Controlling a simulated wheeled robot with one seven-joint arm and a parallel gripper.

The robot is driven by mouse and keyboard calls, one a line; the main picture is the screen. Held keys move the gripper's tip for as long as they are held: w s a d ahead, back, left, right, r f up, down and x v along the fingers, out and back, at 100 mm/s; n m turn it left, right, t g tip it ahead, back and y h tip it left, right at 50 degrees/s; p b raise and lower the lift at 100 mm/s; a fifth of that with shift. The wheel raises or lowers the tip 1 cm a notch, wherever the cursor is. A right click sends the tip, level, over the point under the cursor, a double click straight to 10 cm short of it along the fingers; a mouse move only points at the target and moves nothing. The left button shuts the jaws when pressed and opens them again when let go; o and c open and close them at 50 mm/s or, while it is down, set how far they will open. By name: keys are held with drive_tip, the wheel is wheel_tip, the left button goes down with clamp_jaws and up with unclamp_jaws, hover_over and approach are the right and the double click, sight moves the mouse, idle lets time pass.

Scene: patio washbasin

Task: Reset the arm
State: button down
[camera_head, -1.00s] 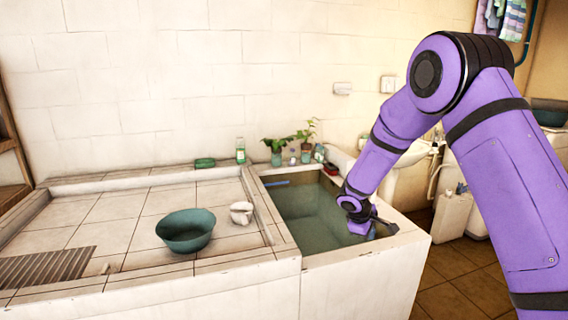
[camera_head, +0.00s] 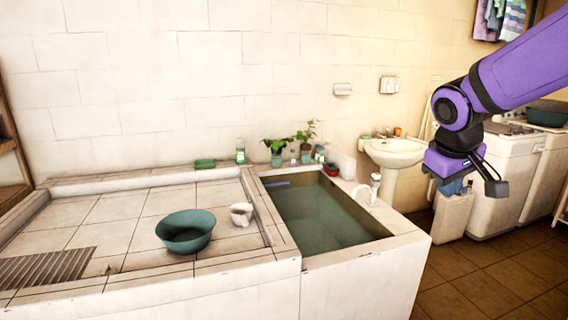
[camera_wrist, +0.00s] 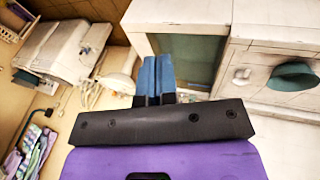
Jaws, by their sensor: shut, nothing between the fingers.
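My gripper (camera_head: 453,187) hangs at the right of the head view, clear of the basin and in front of the white appliances. In the wrist view its blue fingers (camera_wrist: 157,78) are together with nothing between them. My purple arm reaches in from the upper right edge. The water-filled basin (camera_head: 365,251) lies to the left of my gripper.
Potted plants (camera_head: 277,148) and bottles line the wall. A white sink (camera_head: 396,152) stands behind the basin. White machines (camera_head: 505,185) are at the right. Brown floor is free.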

drive_tip(key=s+a+r+m+t+y, duration=0.1)
drive_tip(key=s+r+m+y, duration=0.1)
drive_tip(key=s, duration=1.8)
drive_tip(key=shift+a+r+m+t+y, duration=0.2)
drive_tip(key=shift+r+m+t+y, duration=0.15)
drive_tip(key=shift+r+m, duration=0.3)
drive_tip(key=c, duration=1.8)
unclamp_jaws()
drive_tip(key=shift+c, duration=0.2)
